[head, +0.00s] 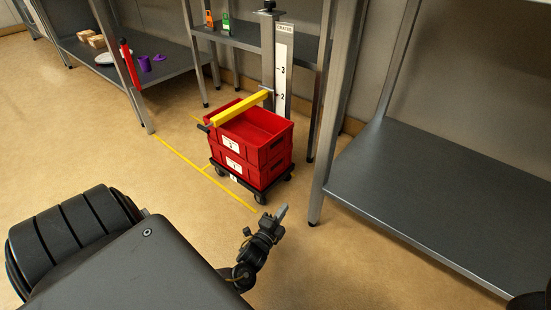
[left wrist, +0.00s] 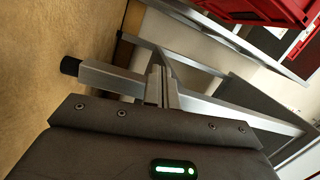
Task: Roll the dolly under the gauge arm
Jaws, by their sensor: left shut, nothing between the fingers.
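The black dolly (head: 245,184) stands on the floor left of the near shelf leg, carrying two stacked red crates (head: 275,150) with white labels. The top crate is open and looks empty. The yellow gauge arm (head: 240,108) reaches out from the grey gauge post (head: 268,55) and crosses the picture over the top crate's back rim; I cannot tell if they touch. My left gripper (head: 283,212) is shut and empty, in front of the dolly and apart from it. Its shut fingers show in the left wrist view (left wrist: 163,88), with a red crate (left wrist: 240,10) at the top. My right gripper is out of view.
The white gauge scale (head: 284,70) reads "CRATES", with 2 and 3. Yellow floor lines (head: 190,160) run beside the dolly. A grey shelf (head: 450,190) with a metal leg (head: 325,170) stands close on the right. Open floor lies to the left.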

